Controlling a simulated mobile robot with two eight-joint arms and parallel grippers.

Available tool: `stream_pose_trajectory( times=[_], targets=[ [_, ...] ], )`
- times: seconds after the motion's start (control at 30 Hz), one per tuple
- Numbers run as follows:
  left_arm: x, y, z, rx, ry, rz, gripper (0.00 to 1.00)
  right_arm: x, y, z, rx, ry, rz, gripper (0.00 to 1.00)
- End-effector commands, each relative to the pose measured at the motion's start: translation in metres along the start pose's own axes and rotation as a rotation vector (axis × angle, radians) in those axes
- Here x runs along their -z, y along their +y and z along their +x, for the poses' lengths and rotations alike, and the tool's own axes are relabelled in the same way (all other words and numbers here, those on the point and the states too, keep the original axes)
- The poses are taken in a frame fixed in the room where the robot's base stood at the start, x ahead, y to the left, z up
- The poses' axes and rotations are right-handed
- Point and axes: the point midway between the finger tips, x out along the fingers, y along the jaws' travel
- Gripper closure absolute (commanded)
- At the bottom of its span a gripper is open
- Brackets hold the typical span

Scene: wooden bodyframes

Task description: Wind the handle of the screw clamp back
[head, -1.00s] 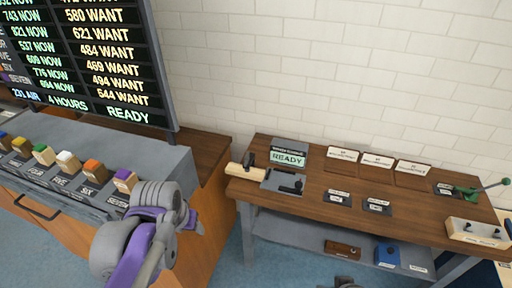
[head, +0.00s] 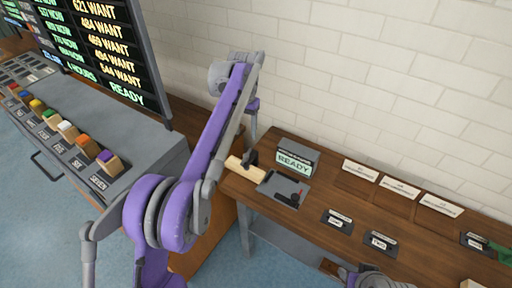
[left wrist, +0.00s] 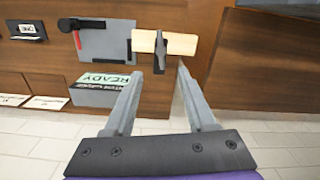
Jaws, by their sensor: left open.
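The clamp stands at the left end of the wooden bench. It shows a pale wooden bar (head: 238,167) with a dark upright piece (head: 251,158) across it, beside a grey plate (head: 270,186) with a black crank (head: 288,198). In the left wrist view the bar (left wrist: 184,44), dark piece (left wrist: 160,52) and plate (left wrist: 112,45) show; the black crank (left wrist: 85,23) has a red part. I cannot tell which part is the screw's handle. My left gripper (left wrist: 160,75) is open and empty, its fingertips either side of the dark piece's line but apart from it.
A READY sign (head: 295,163) stands just behind the plate. Labelled cards (head: 400,187) and small dark blocks (head: 338,220) lie along the bench. A grey console (head: 90,120) with coloured blocks stands at left. Part of my right arm shows at the bottom.

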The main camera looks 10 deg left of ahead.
Motion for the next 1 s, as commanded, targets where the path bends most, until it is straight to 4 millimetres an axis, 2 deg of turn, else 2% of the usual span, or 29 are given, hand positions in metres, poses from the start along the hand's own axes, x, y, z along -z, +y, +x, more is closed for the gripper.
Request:
stream_pose_trajectory(
  times=[0.17,0.5,0.7,1.0],
  targets=[
    [0.002,-0.001,0.011,-0.001,-0.006,0.001,0.44,-0.002,0.0,0.002,0.0,-0.002,0.0,0.5],
    [0.002,-0.001,0.073,-0.001,-0.005,0.001,0.44,-0.008,0.0,0.008,0.0,-0.007,0.0,0.5],
    [0.002,-0.001,0.1,-0.001,-0.004,0.001,0.44,-0.009,0.0,0.009,0.0,-0.007,0.0,0.5],
    [0.002,-0.001,0.11,-0.001,-0.004,0.001,0.44,-0.01,0.0,0.009,0.0,-0.008,0.0,0.5]
  ],
)
